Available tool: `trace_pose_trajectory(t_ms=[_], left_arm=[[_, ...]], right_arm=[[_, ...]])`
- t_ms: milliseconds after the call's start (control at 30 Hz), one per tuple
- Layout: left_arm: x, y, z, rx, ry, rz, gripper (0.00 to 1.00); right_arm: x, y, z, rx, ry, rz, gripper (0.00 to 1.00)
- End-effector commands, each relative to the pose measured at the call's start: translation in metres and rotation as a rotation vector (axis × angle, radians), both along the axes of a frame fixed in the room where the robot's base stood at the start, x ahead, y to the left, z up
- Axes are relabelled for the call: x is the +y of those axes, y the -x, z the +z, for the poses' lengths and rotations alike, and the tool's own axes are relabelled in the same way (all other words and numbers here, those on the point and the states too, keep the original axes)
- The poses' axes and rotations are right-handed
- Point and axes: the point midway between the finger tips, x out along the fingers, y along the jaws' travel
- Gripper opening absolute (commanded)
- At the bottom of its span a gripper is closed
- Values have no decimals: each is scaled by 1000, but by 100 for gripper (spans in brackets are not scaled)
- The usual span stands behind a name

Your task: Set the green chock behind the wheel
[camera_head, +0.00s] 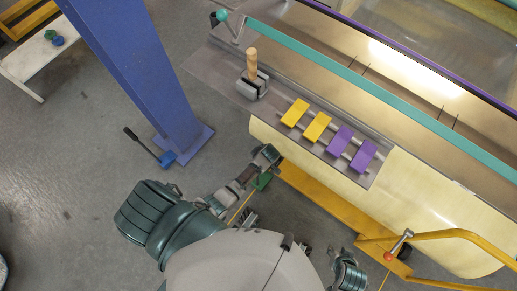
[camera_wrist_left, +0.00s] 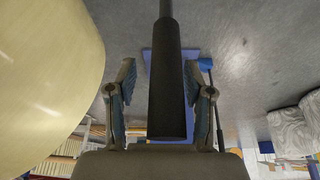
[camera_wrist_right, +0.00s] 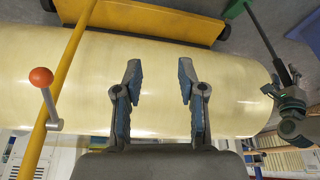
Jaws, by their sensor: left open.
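The green chock (camera_head: 262,182) is on the floor beside the yellow base, partly hidden by my left arm. A green piece that looks like it (camera_wrist_right: 236,8) shows at the top of the right wrist view. A dark rod with a thick black grip (camera_wrist_left: 167,80) stands between the fingers of my left gripper (camera_wrist_left: 160,88), which is open around it. The rod appears to lead down to the chock. My right gripper (camera_wrist_right: 158,80) is open and empty before the cream roll. A dark round part, perhaps the wheel (camera_wrist_right: 224,32), shows at the end of the yellow base.
The cream roll (camera_head: 430,205) and yellow base (camera_head: 320,195) stand close to both arms. A yellow bar (camera_wrist_right: 60,90) with an orange-knobbed lever (camera_wrist_right: 42,78) is left in the right wrist view.

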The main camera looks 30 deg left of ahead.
Motion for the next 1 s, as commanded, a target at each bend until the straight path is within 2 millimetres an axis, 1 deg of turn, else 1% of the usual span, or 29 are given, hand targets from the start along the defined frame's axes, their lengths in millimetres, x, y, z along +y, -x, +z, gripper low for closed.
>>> trace_pose_trajectory(t_ms=[33,100,200,300,400,533,700,767,800,867,967,1000], left_arm=[[-3,-1,9,-4,2,0,52],[-7,-1,20,-5,3,0,52],[-16,1,47,-6,4,2,52],[-23,2,65,-5,3,1,52],[-30,3,81,-4,3,1,52],[-35,5,96,-2,1,0,52],[-38,6,103,-1,0,0,52],[-38,9,102,5,2,-18,52],[-36,15,98,16,8,-49,52],[-33,29,91,42,18,-139,52],[-28,66,78,99,52,-399,52],[-27,85,74,123,66,-532,52]], right_arm=[[-3,9,3,38,9,-2,40],[-8,24,4,107,25,-8,40],[-8,24,-18,147,32,-8,40],[-7,19,-41,146,32,-6,40],[-6,17,-60,149,32,-4,40],[-5,16,-77,152,32,-2,40],[-5,16,-87,153,32,-1,40],[-5,17,-88,153,32,-1,40],[-5,17,-88,153,32,-1,40],[-5,17,-88,153,32,-1,40],[-5,16,-88,153,31,-2,40],[-5,16,-88,153,31,-2,40]])
